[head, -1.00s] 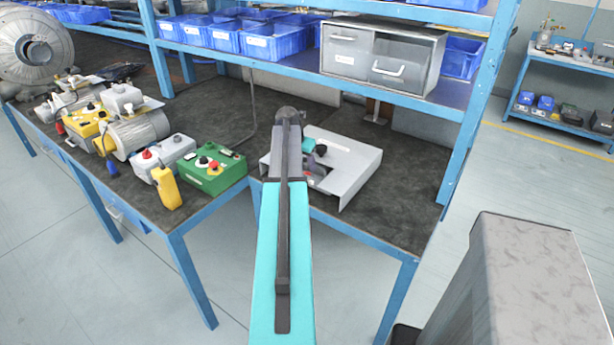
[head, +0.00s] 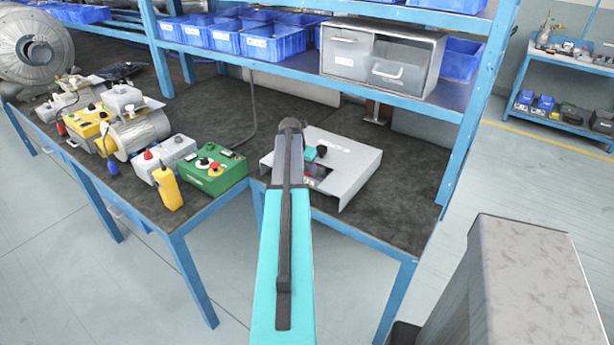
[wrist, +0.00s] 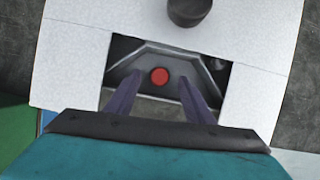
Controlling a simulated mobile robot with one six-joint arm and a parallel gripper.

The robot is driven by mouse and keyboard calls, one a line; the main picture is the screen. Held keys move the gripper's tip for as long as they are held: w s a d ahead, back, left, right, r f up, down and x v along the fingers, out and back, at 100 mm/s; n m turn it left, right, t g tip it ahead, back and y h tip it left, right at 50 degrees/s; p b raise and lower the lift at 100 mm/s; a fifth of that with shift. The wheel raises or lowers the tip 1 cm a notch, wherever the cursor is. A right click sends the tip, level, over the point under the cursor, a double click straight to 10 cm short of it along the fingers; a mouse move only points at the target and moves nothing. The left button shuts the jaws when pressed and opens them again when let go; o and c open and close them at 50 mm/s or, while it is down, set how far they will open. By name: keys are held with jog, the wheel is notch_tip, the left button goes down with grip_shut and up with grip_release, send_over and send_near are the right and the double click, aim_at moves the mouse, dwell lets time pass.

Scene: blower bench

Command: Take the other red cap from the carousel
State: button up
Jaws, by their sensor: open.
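A red cap (wrist: 159,76) sits in the opening of a light grey-white housing (wrist: 75,65), on a grey metal part inside that looks like part of the carousel. My gripper (wrist: 160,84) is open, and its two dark fingers reach into the opening, one on each side of the cap. I cannot tell whether they touch it. In the head view the housing (head: 355,160) stands on the bench, and my arm hides its left part and most of the gripper. The cap cannot be made out there.
A dark round knob (wrist: 188,11) stands on the housing above the opening. A green control box (head: 213,172) and a yellow pendant (head: 168,188) are to the left on the bench. A shelf with blue bins (head: 274,41) and a grey drawer cabinet (head: 381,60) is behind.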

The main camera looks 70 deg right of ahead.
jog(key=shift+x, duration=1)
jog(key=shift+c, duration=0.2)
jog(key=c, duration=1.1)
